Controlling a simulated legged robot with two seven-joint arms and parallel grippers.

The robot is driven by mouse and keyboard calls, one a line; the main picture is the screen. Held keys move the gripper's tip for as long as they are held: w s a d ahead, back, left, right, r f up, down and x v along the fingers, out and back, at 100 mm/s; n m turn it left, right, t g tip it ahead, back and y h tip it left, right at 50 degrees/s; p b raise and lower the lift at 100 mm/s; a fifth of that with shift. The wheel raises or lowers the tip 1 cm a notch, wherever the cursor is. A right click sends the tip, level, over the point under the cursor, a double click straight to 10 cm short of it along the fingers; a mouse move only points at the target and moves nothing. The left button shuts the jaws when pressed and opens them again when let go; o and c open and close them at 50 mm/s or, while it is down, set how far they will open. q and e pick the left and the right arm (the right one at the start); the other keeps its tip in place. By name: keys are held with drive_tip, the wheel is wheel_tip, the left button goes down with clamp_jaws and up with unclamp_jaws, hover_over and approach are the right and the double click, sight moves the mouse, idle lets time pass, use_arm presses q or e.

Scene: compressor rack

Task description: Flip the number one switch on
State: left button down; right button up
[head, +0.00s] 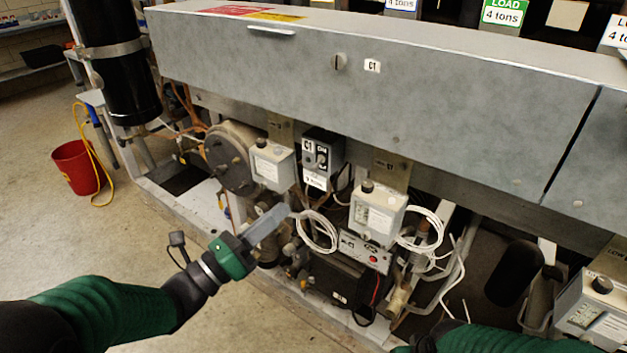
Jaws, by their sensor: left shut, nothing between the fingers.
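A dark switch box (322,152) with a C1 label and a rotary-looking knob is mounted under the grey panel, near the middle of the head view. Which way its knob is set is too small to tell. My left gripper (284,212) is shut and empty. In the picture it is below and left of the switch box, apart from it, with its fingers pointing up and right. My right arm shows only as a green sleeve at the bottom edge; its gripper is not visible.
Grey control boxes (272,165) and (377,211) flank the switch box. White coiled cables (318,232) hang below it. The long grey panel (400,100) overhangs above. A red bucket (76,167) stands on the open floor at the left.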

sight(317, 165)
use_arm(q)
drive_tip(key=shift+w, duration=0.1)
drive_tip(key=b+x, duration=0.1)
drive_tip(key=x, duration=0.9)
drive_tip(key=shift+a+r+y+p, duration=0.2)
drive_tip(key=shift+y+p, duration=0.1)
drive_tip(key=shift+p, duration=0.2)
